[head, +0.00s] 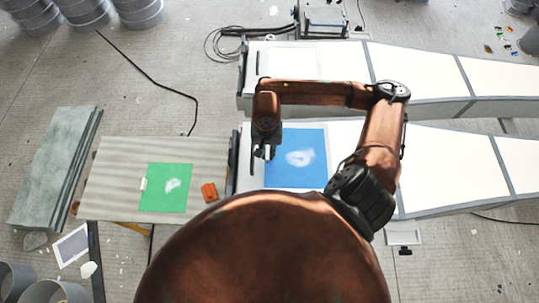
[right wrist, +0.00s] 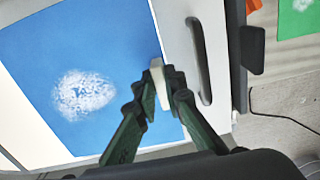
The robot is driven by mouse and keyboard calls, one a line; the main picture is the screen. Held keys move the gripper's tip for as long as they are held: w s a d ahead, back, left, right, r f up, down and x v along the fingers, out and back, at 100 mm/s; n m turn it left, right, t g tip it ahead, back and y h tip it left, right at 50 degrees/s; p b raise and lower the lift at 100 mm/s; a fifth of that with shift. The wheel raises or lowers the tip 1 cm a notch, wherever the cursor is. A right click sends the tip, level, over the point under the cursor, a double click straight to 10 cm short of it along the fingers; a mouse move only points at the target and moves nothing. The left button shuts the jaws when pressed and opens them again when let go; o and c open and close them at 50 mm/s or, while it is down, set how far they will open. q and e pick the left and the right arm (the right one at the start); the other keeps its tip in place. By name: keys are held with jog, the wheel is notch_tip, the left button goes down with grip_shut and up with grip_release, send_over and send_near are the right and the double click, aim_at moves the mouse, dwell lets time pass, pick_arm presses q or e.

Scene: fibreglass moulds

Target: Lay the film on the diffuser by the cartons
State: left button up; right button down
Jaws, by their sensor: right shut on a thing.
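A blue film (head: 300,172) with a white cloudy patch lies over the left end of the nearer long white panel (head: 440,160), possibly a diffuser. The film also fills the left of the right wrist view (right wrist: 40,75). A similar white panel (head: 415,72) stands behind. My right gripper (head: 264,154) is at the film's left edge in the head view. In the right wrist view its fingers (right wrist: 160,88) are shut on a small white tab (right wrist: 157,72) at that edge. Whether the film is raised there I cannot tell. My left gripper is out of view. I see no clear cartons.
A table (head: 118,165) at left bears a green film (head: 165,200) with a pale tab and an orange block (head: 209,192). Grey drums (head: 85,12) stand at top left. A grey-green slab (head: 52,165) lies left. A cable crosses the floor.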

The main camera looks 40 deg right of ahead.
jog(key=shift+s+d+f, duration=0.15)
jog(key=shift+d+f, duration=0.05)
jog(key=shift+d, duration=0.05)
jog(key=f, duration=0.1)
jog(key=f+p, duration=0.1)
jog(key=f, duration=0.1)
jog(key=shift+w+f+p, duration=0.1)
jog(key=shift+w+p, duration=0.2)
jog(key=shift+s+d+f, duration=0.1)
jog(key=shift+f, duration=0.25)
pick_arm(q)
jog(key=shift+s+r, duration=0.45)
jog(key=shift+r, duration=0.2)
pick_arm(e)
jog(key=c, duration=2)
grip_release()
jog(key=shift+r, duration=0.1)
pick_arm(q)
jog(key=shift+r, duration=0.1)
pick_arm(e)
jog(key=shift+r, duration=0.1)
notch_tip(320, 180, up, 11)
jog(key=b, duration=0.2)
jog(key=shift+b, duration=0.35)
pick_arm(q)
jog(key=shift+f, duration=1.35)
pick_arm(e)
jog(key=shift+r, duration=0.5)
